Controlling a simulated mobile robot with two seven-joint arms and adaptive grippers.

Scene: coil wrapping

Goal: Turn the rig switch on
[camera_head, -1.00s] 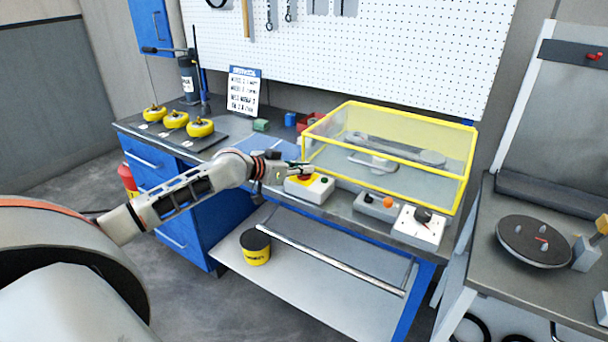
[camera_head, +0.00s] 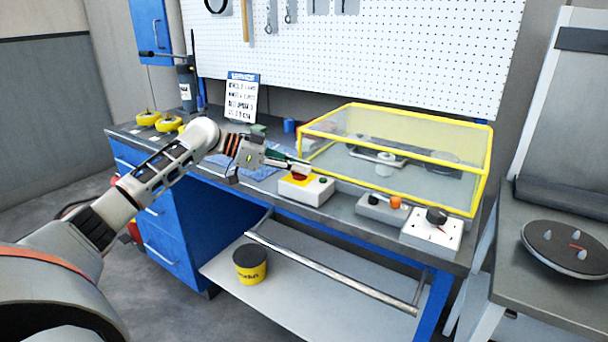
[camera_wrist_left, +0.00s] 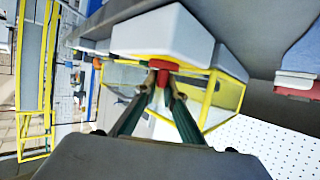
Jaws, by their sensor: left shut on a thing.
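My left gripper (camera_head: 303,165) reaches in from the left to the white control box (camera_head: 312,190) at the bench's front edge. In the left wrist view its fingers (camera_wrist_left: 161,82) are closed around the red mushroom button (camera_wrist_left: 163,68), which stands on a yellow plate. That button also shows in the head view (camera_head: 299,178), beside a small green one. To its right are a grey box (camera_head: 375,209) with an orange knob (camera_head: 395,201) and a white box (camera_head: 428,235) with a black dial (camera_head: 436,216). No readable label tells which is the rig switch. My right gripper is out of view.
A yellow-framed clear guard (camera_head: 455,165) covers the rig behind the boxes. Yellow coils (camera_head: 168,124) and a sign (camera_head: 242,97) stand at the bench's left. A yellow-black tub (camera_head: 250,263) sits on the lower shelf. A side table (camera_head: 540,295) with a round disc stands right.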

